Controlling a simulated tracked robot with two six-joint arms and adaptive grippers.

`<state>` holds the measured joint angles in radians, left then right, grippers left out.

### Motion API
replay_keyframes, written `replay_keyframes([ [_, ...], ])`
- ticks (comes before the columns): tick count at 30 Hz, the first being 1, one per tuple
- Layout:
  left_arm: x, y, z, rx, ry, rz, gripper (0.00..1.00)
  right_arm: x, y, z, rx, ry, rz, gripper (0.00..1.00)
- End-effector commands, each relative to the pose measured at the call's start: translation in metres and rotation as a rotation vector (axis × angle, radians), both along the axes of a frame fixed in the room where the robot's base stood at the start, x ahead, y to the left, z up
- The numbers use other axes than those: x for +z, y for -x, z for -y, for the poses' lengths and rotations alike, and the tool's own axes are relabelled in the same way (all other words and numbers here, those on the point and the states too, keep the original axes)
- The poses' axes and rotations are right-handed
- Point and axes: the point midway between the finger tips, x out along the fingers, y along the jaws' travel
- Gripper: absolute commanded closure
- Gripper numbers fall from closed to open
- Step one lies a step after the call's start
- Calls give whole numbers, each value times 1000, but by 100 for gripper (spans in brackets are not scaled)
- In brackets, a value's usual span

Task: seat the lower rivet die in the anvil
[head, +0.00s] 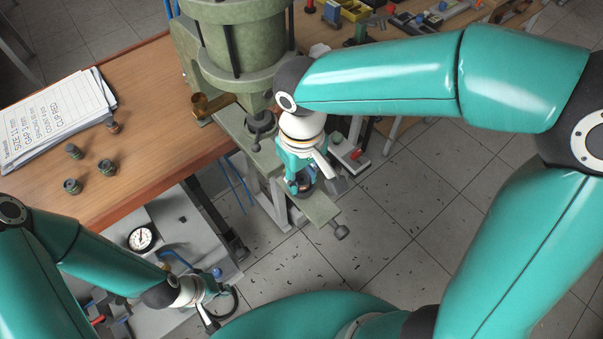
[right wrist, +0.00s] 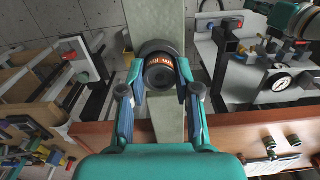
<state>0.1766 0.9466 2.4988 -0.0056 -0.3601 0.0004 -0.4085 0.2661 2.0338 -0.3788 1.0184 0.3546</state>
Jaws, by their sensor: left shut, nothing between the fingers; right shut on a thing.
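My right gripper (head: 302,187) points down over the green anvil arm (head: 318,207) of the press. In the right wrist view its two fingers (right wrist: 160,90) are shut on the lower rivet die (right wrist: 160,75), a small round piece with an orange marked band. A dark round cup (right wrist: 158,48) shows around the far side of the die. I cannot tell whether the die is inside the cup or just above it. My left gripper (head: 212,292) is shut and empty, low at the left by the grey panel.
The green press (head: 240,45) stands on the wooden bench (head: 140,80), its dark ram end (head: 261,124) close to my right wrist. Several small dies (head: 107,167) and a paper chart (head: 55,115) lie on the bench. The grey panel carries a dial gauge (head: 142,238).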

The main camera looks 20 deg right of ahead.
Motion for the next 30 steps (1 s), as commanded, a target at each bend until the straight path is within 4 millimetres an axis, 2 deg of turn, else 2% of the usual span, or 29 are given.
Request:
replay_keyframes([
  [3,-4,0,0,0,0,0,100,-4,0,0,0,0,0,100],
  [4,-2,0,0,0,0,0,100,-3,0,0,0,0,0,63],
  [8,-2,0,0,0,0,0,100,-3,0,0,0,0,0,41],
  [9,-2,0,0,0,0,0,100,-3,0,0,0,0,0,39],
  [20,-2,0,0,0,0,0,100,1,0,0,0,0,1,39],
  [25,-1,0,0,0,0,0,100,20,-1,-1,0,-2,4,39],
  [30,-2,0,0,0,0,0,100,53,-2,-1,0,-3,6,39],
])
